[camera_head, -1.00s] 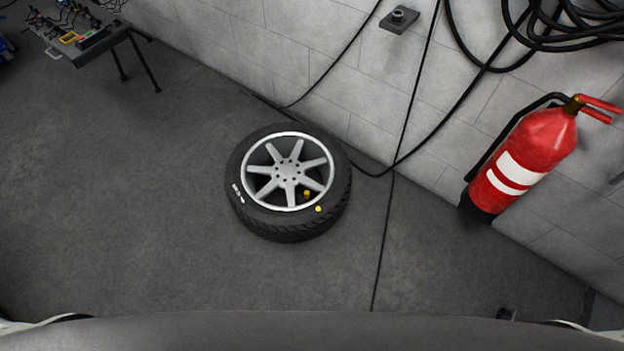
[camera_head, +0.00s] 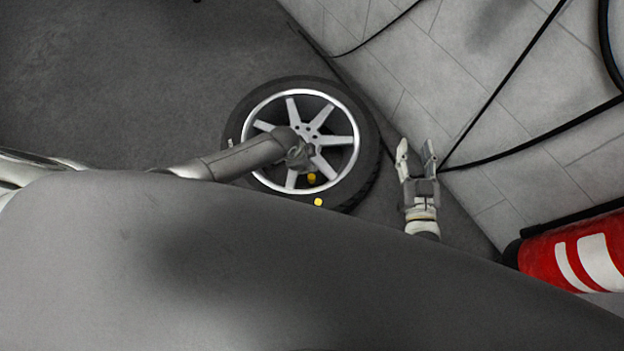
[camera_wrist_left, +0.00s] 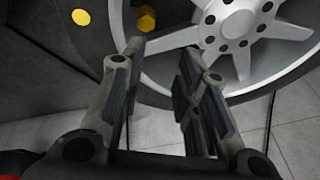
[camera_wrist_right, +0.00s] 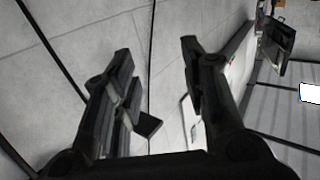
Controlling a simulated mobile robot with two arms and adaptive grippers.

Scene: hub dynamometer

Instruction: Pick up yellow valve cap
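The yellow valve cap (camera_head: 311,179) is a small faceted yellow piece by the inner edge of the silver rim of the wheel (camera_head: 348,140), which lies flat. In the left wrist view the cap (camera_wrist_left: 146,19) shows just beyond the left fingertip. A flat round yellow spot (camera_head: 318,202) is on the tyre's black sidewall close by; it also shows in the left wrist view (camera_wrist_left: 81,17). My left gripper (camera_wrist_left: 162,50) is open and empty, over the wheel, apart from the cap. My right gripper (camera_head: 415,158) is open and empty, right of the wheel near the wall.
A red fire extinguisher (camera_head: 580,255) stands by the wall at the lower right. Black cables (camera_head: 500,105) run along the pale block wall (camera_head: 475,75). The dark floor (camera_head: 110,80) left of the wheel is clear.

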